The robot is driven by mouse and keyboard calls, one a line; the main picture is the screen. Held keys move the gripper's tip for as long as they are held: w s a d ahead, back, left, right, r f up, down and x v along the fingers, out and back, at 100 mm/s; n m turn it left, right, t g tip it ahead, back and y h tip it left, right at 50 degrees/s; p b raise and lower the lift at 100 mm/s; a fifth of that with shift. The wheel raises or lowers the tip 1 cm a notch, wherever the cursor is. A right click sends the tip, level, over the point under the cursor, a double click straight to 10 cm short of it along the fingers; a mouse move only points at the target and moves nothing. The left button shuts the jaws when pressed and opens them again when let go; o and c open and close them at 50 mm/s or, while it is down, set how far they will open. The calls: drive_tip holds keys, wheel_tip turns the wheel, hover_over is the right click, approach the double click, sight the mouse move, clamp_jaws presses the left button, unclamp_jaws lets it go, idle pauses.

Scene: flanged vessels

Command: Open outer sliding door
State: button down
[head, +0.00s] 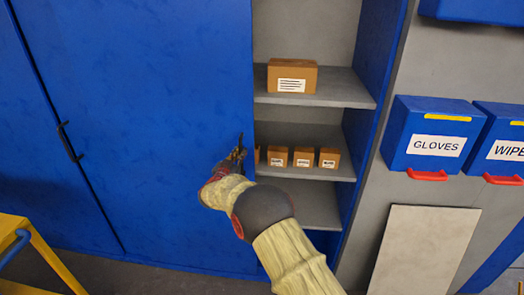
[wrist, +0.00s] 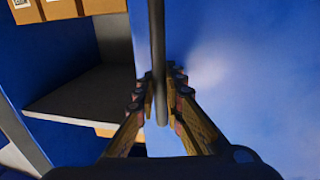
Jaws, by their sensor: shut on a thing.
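The blue outer sliding door (head: 170,110) covers the left and middle of the cabinet in the head view, and its right edge stands left of an open shelf bay. It also fills the right side of the wrist view (wrist: 255,90). My gripper (head: 236,158) is at this right edge. In the wrist view, my gripper (wrist: 160,98) has its fingers on both sides of a thin grey vertical bar handle (wrist: 158,50) and is shut on it. The handle's upper end (head: 241,140) shows above my gripper in the head view; the rest is hidden there.
Shelves in the open bay hold a larger cardboard box (head: 292,77) and several small boxes (head: 303,157). A dark handle (head: 68,142) sits beside a door seam at left. A yellow cart (head: 40,245) stands lower left. Blue GLOVES (head: 432,135) and wipes bins (head: 500,140) hang right.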

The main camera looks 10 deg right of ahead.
drive_tip(key=a, duration=0.2)
drive_tip(key=w+a, duration=0.1)
drive_tip(key=a, duration=0.2)
drive_tip(key=shift+w+p, duration=0.2)
drive_tip(key=shift+p, duration=0.2)
drive_tip(key=c, duration=1.9)
unclamp_jaws()
drive_tip(key=v, duration=1.2)
